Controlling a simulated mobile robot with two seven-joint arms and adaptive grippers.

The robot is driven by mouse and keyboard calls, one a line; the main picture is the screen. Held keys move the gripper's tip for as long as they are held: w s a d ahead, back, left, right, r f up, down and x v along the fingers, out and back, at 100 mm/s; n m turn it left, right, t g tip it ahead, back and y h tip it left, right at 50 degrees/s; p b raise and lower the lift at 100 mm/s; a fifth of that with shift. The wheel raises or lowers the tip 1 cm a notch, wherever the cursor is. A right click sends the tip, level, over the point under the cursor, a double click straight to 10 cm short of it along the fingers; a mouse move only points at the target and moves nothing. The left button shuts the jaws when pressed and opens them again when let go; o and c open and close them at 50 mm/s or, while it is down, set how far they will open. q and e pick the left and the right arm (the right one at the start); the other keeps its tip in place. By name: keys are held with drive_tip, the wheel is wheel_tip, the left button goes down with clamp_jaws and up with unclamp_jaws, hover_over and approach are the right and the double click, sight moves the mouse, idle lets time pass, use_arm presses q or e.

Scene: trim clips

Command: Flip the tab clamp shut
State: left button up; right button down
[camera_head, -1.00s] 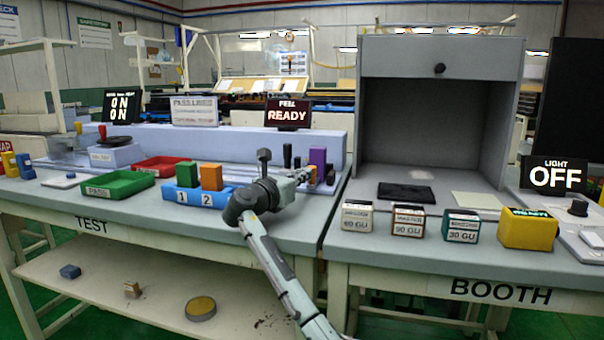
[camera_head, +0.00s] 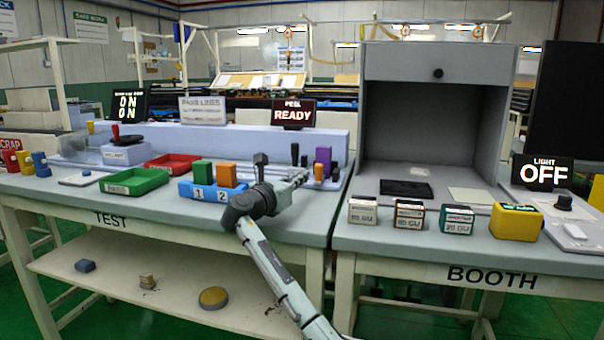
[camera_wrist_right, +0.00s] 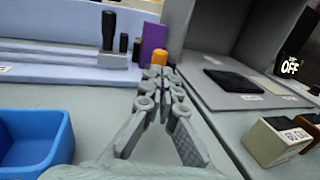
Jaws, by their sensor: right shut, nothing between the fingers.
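My right gripper (camera_head: 303,176) is over the right end of the test bench, in front of the rail fixture, with its fingers pointing away. In the right wrist view its fingers (camera_wrist_right: 158,76) are together with nothing between them. Just beyond the tips stand an upright black handle (camera_wrist_right: 108,30), a purple block (camera_wrist_right: 152,40) and an orange cylinder (camera_wrist_right: 160,57). The black handle (camera_head: 295,154) and purple block (camera_head: 323,158) also show in the head view. I cannot tell which part is the tab clamp or whether it is open; the gripper partly covers this area. My left gripper is not in view.
A blue bin (camera_head: 186,190) with green and orange blocks stands left of my right gripper. Green (camera_head: 134,180) and red trays lie further left. The booth (camera_head: 440,60) is to the right, with several labelled blocks along its front edge. Bare bench lies below the gripper.

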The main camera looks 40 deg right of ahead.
drive_tip(key=v, duration=0.7)
drive_tip(key=shift+s+a+f, duration=0.1)
drive_tip(key=shift+f, duration=0.1)
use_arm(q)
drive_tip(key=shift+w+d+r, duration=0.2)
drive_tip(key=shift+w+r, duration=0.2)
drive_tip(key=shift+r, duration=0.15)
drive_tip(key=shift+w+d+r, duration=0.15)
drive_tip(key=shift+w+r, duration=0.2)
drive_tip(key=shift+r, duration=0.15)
use_arm(e)
drive_tip(key=shift+s+a, duration=0.15)
drive_tip(key=shift+a, duration=0.1)
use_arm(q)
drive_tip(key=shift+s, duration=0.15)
use_arm(e)
drive_tip(key=shift+f, duration=0.1)
